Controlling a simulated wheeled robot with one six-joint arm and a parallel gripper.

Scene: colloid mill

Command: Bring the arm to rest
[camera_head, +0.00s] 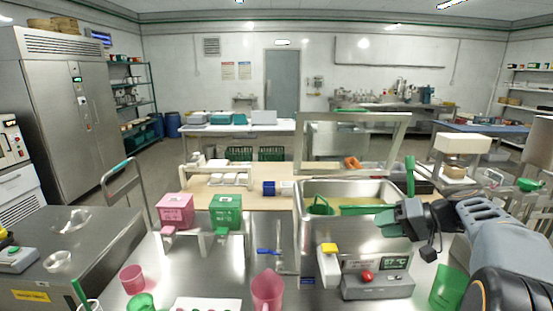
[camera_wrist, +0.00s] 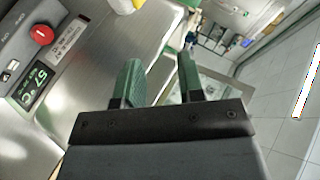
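My gripper (camera_head: 391,219) shows at the right in the head view, with my arm reaching in from the right edge. It is in front of the steel tank (camera_head: 315,233), near its right side. In the wrist view the two green fingers of my gripper (camera_wrist: 160,78) stand apart with nothing between them. The control box (camera_head: 377,287) with a red button and a green display reading is below my gripper; its red button (camera_wrist: 42,34) also shows at the upper left of the wrist view.
A pink dispenser (camera_head: 175,211) and a green dispenser (camera_head: 226,211) stand left of the tank. A pink jug (camera_head: 267,290) and a pink cup (camera_head: 132,278) stand on the front bench. A green basket (camera_head: 320,207) is in the tank. A green container (camera_head: 446,287) stands at the right front.

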